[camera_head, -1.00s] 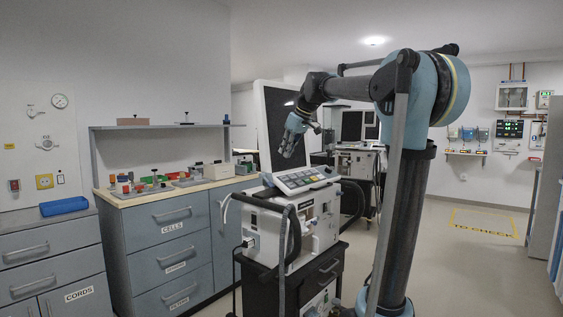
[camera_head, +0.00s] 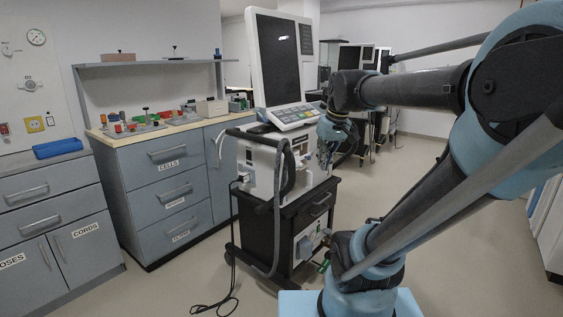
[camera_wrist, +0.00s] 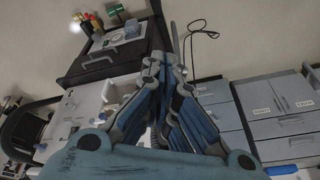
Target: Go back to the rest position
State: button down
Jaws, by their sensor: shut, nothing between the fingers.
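My gripper (camera_head: 328,158) is shut and empty, pointing down beside the right part of the ventilator (camera_head: 262,165). In the head view it overlaps the ventilator's right side, and I cannot tell the gap between them. In the wrist view my gripper's blue and grey fingers (camera_wrist: 163,68) come together at the middle with nothing between them. The ventilator's white body (camera_wrist: 88,108) shows to their left.
The ventilator stands on a dark cart (camera_head: 283,228) with a screen (camera_head: 279,60) above and a cable (camera_head: 232,270) on the floor. Grey drawer cabinets (camera_head: 168,185) line the left. A blue tray (camera_head: 58,148) sits on the left counter. Floor at right is partly open.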

jog(key=s+d+f+m, duration=0.2)
jog(key=s+f, duration=0.5)
jog(key=f, duration=0.1)
jog(key=s+d+f+m+h, duration=0.1)
jog(key=s+d+f, duration=0.2)
jog(key=s+f, duration=0.3)
notch_tip(320, 180, down, 4)
jog(key=shift+s+d+r+m+g+h, duration=0.2)
jog(key=shift+s+m+g+h, duration=0.1)
jog(key=shift+s+m+g, duration=0.1)
jog(key=shift+w+f, duration=0.2)
jog(key=shift+w, duration=0.25)
